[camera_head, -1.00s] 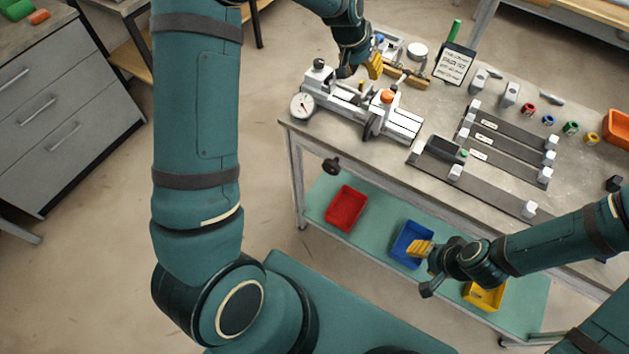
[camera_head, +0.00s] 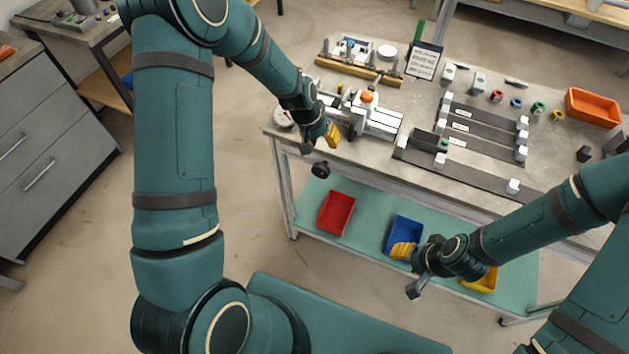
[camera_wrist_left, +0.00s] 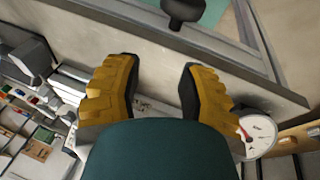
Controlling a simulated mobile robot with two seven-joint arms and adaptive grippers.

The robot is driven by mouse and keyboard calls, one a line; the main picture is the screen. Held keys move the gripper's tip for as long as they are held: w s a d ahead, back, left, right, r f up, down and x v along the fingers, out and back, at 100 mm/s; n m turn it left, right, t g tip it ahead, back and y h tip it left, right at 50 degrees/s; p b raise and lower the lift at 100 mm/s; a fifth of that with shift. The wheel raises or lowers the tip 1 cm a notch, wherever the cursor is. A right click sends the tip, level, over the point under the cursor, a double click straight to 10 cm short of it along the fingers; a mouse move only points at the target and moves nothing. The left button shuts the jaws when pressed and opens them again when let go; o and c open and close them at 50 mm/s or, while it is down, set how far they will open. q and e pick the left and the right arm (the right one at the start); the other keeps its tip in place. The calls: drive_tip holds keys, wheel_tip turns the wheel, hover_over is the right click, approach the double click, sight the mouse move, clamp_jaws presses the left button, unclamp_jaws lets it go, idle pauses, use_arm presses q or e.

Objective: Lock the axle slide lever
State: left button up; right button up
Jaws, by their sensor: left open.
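The grey axle jig (camera_head: 382,122) stands at the table's left end, with an orange knob (camera_head: 367,96) on top and a dial gauge (camera_head: 284,118) at its left. I cannot tell which part is the slide lever. A black round knob (camera_head: 320,169) shows below the table's front edge, also in the left wrist view (camera_wrist_left: 185,9). My left gripper (camera_head: 320,142) is open and empty at the front of the jig, hiding part of it; its yellow fingers (camera_wrist_left: 158,90) are spread in the wrist view. My right gripper (camera_head: 408,270) looks open and empty before the lower shelf.
Flat dark bars with white end blocks (camera_head: 480,135) lie right of the jig. A wooden rack (camera_head: 358,70) and a sign (camera_head: 424,60) stand behind. Red (camera_head: 336,212) and blue (camera_head: 405,232) bins sit on the lower shelf. An orange bin (camera_head: 593,107) is at right.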

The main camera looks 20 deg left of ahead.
use_arm(q)
drive_tip(key=s+d+f, duration=0.1)
drive_tip(key=s+f, duration=0.6)
drive_tip(key=s, duration=0.1)
drive_tip(key=shift+s+d+n+g, duration=0.2)
drive_tip(key=shift+d+n+g, duration=0.1)
drive_tip(key=shift+d+g, duration=0.1)
use_arm(e)
drive_tip(key=shift+s+a, duration=0.2)
drive_tip(key=shift+s, duration=0.15)
use_arm(q)
drive_tip(key=shift+o, duration=0.2)
